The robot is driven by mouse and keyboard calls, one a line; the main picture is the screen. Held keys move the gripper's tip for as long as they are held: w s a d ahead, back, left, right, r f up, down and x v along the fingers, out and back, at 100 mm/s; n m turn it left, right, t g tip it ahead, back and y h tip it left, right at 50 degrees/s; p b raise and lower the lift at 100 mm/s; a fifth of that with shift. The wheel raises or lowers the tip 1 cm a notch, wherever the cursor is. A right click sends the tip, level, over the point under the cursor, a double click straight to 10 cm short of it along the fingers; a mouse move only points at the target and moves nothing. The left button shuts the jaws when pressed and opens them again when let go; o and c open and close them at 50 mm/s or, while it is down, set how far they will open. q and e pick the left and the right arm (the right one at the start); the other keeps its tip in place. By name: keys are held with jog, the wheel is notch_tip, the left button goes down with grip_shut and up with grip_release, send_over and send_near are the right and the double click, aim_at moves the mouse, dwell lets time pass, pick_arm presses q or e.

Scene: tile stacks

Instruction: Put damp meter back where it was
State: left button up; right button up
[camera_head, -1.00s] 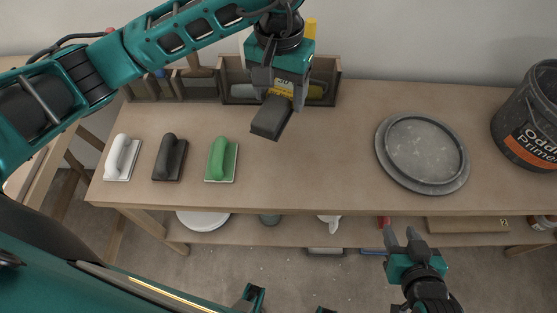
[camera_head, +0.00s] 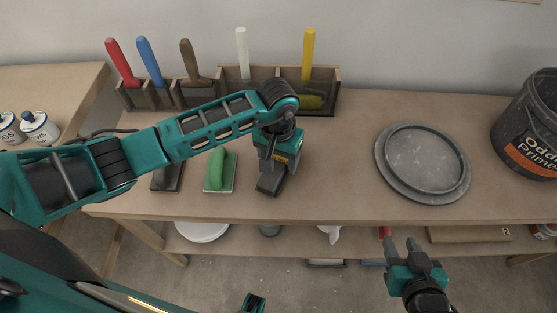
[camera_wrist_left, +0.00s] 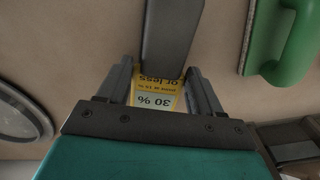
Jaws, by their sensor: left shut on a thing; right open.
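The damp meter (camera_head: 271,183) has a dark grey block-shaped end and a yellow body. My left gripper (camera_head: 279,163) is shut on its yellow body, above the workbench to the right of the green float (camera_head: 219,174). I cannot tell whether the meter touches the bench. In the left wrist view, the yellow body (camera_wrist_left: 158,88) with printed "30 %" lies between the fingers, and the grey part points away from the gripper. My right gripper (camera_head: 402,245) is open and empty in front of the bench's front edge.
A black float (camera_head: 168,179) lies left of the green one, partly behind my left arm. A wooden rack (camera_head: 262,72) with brushes and rollers stands at the back. A round grey lid (camera_head: 423,160) and black bucket (camera_head: 530,125) are on the right. The bench's middle is clear.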

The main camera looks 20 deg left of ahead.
aim_at(278, 162)
pick_arm(q)
jog(key=shift+f, duration=0.65)
jog(key=o, duration=0.9)
jog(key=shift+f, duration=0.1)
jog(key=shift+o, duration=0.2)
jog(key=shift+r, duration=0.3)
notch_tip(278, 162, up, 12)
jog(key=shift+f, duration=0.2)
jog(key=shift+s, duration=0.15)
